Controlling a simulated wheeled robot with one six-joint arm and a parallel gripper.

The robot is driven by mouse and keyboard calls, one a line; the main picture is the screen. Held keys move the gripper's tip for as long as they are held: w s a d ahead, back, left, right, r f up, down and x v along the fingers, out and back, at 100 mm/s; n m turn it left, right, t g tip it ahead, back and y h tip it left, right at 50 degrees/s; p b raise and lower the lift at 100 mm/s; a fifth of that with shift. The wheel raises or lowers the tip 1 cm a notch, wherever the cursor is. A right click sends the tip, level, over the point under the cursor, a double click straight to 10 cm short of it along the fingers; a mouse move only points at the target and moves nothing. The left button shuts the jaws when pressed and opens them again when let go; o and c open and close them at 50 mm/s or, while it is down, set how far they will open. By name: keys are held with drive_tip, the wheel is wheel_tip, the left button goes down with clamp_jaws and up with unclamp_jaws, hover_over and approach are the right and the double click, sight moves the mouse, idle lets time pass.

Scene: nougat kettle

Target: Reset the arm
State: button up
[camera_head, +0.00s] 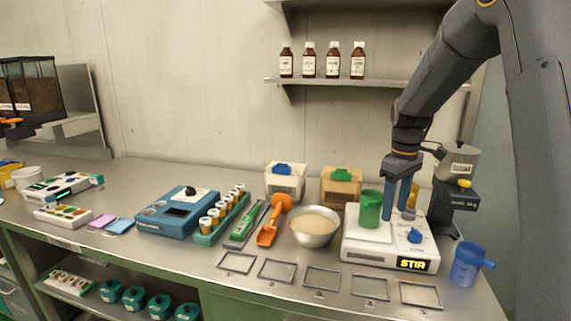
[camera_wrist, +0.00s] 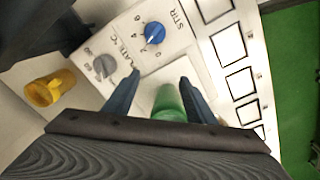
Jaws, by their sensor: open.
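My gripper (camera_head: 396,216) points down over the right part of the white stirring hotplate (camera_head: 362,250), whose display reads STIR. Its two blue fingers are apart, with nothing held between them that I can make out. A green cup (camera_head: 370,208) stands on the plate just left of the fingers in the head view. In the wrist view the green cup (camera_wrist: 168,104) shows between the open fingers (camera_wrist: 160,78), its near part hidden by the gripper body. The blue stir knob (camera_wrist: 154,33) and a grey knob (camera_wrist: 104,66) are beyond the fingertips.
A blue mug (camera_head: 466,263) stands right of the plate, and a yellow cup (camera_wrist: 45,90) is behind it. A metal bowl of pale powder (camera_head: 314,240) is to the left. Marked frames (camera_head: 321,278) line the front edge. Brown bottles (camera_head: 333,62) stand on the shelf above.

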drive_tip(key=s+a+f+m, duration=0.2)
drive_tip(key=s+a+f, duration=0.1)
drive_tip(key=s, duration=0.5)
drive_tip(key=s+a+f+m, duration=0.2)
drive_tip(key=s+a+f, duration=0.1)
drive_tip(key=s, duration=0.6)
drive_tip(key=s+a+f+m, duration=0.2)
drive_tip(key=s+a, duration=0.3)
drive_tip(key=s, duration=0.3)
drive_tip(key=shift+s+a+f+m+t, duration=0.3)
drive_tip(key=shift+s+f+m, duration=0.1)
drive_tip(key=shift+m, duration=0.1)
drive_tip(key=shift+d, duration=0.15)
